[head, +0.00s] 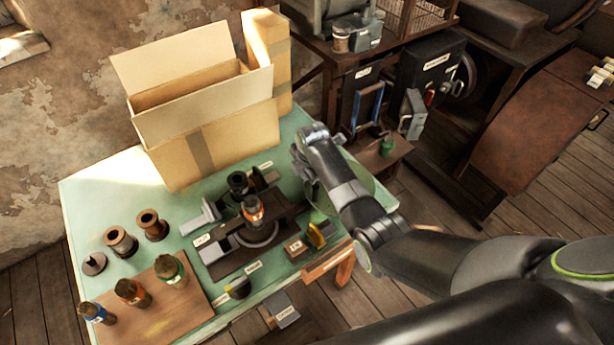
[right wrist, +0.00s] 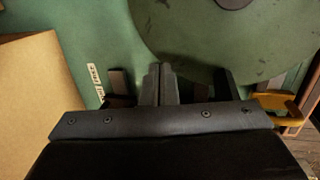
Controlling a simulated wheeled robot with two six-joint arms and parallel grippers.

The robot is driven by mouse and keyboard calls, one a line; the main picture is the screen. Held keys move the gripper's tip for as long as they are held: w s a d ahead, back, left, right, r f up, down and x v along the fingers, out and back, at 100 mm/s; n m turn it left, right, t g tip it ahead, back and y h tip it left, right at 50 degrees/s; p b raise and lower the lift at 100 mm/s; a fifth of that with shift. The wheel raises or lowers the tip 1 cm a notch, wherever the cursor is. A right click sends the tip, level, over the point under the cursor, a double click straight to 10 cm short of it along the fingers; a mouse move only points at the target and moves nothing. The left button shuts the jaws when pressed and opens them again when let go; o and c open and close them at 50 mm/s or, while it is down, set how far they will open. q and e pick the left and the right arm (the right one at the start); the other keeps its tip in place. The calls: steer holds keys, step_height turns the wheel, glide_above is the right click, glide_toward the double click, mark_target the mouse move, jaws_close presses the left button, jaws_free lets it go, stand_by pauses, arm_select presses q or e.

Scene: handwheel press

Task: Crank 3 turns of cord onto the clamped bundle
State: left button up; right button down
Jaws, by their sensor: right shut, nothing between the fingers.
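A dark press-like fixture (head: 238,255) stands on the green table. An upright dark piece with an orange band (head: 252,210) sits in it; I cannot make out any cord on it. A large green disc (head: 364,182) lies behind my right arm at the table's right side, partly hidden. It also shows in the right wrist view (right wrist: 240,55), with a dark hub at the top edge. My right gripper (head: 308,180) is over the table near the disc. Its fingers (right wrist: 160,72) are shut and empty, overlapping the disc's edge in the picture; contact cannot be told. My left gripper is out of view.
A large open cardboard box (head: 225,140) stands behind the fixture. Brown spools (head: 120,243) and a wooden board (head: 160,305) with several banded bottles are at the left. A yellow piece (head: 316,235) is near the front right edge. A cluttered dark bench (head: 350,100) stands beyond.

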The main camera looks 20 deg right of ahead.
steer(key=w+v, duration=0.1)
steer(key=v, duration=0.6)
steer(key=shift+w+r+p, duration=0.3)
